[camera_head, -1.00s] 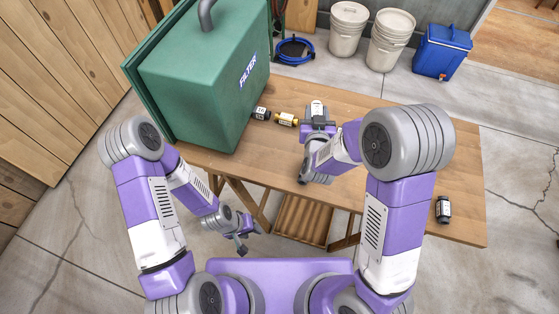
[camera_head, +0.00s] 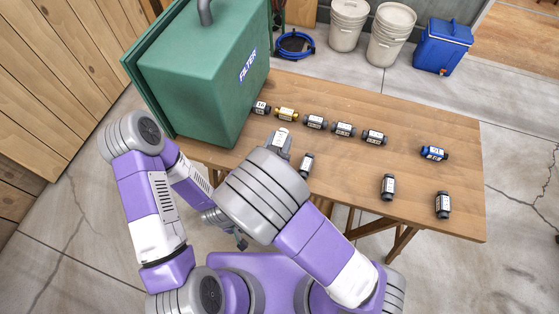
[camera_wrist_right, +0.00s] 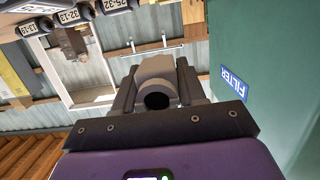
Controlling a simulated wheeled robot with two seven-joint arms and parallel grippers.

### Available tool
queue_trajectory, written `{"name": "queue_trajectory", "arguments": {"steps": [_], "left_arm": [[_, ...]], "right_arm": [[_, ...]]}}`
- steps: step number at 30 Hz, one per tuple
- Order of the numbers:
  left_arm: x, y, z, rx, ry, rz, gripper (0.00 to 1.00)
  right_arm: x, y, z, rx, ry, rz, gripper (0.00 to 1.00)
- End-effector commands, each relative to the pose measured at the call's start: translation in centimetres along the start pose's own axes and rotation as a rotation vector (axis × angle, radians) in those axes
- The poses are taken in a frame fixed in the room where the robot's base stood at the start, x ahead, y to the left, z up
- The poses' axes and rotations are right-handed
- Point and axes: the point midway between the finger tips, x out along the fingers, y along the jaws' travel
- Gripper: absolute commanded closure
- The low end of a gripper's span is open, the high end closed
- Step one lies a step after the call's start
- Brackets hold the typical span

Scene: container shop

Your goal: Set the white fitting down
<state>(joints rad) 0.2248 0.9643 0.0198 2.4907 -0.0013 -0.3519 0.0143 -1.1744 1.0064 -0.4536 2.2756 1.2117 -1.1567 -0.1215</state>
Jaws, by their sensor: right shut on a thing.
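The white fitting (camera_head: 281,136) is in my right gripper (camera_head: 279,143), over the table near the front of the green cabinet. In the right wrist view, the fitting (camera_wrist_right: 156,70) sits between the two dark fingers, and its dark round opening faces the camera. The right gripper (camera_wrist_right: 157,84) is shut on it. I cannot tell how far the fitting is above the tabletop. My left gripper (camera_head: 241,241) hangs low in front of the table, partly hidden by my right arm; its jaws are too small to read.
The green FILTER cabinet (camera_head: 195,85) stands left on the wooden table (camera_head: 330,98). A brass fitting (camera_head: 286,114) and several black fittings (camera_head: 343,129) form a row behind the gripper. A black fitting (camera_head: 306,165) lies close to its right. A blue fitting (camera_head: 433,153) lies farther right.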

Motion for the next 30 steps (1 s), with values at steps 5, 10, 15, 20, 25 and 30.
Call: {"name": "queue_trajectory", "arguments": {"steps": [5, 10, 15, 20, 25, 30], "left_arm": [[0.4, -0.1, 0.0, 0.000, 0.000, 0.000, 0.57], [1.5, -0.6, -0.1, 0.000, 0.000, 0.000, 0.57], [1.9, -0.7, -0.1, 0.000, 0.000, 0.000, 0.57], [2.8, -1.1, -0.1, 0.000, 0.000, 0.000, 0.57], [3.1, -1.2, -0.1, 0.000, 0.000, 0.000, 0.57], [3.0, -1.1, -0.1, 0.000, 0.000, 0.000, 0.57]], "right_arm": [[0.2, 0.0, 1.0, -0.003, 0.000, 0.000, 0.91], [0.8, 0.0, 3.9, -0.004, 0.000, 0.000, 0.91], [1.1, 0.0, 5.4, -0.002, 0.001, -0.001, 0.91], [1.7, 0.0, 8.0, -0.003, 0.000, -0.001, 0.91], [2.0, 0.0, 9.4, 0.000, 0.000, -0.001, 0.91], [1.9, 0.0, 9.4, 0.001, 0.001, -0.001, 0.91]]}}
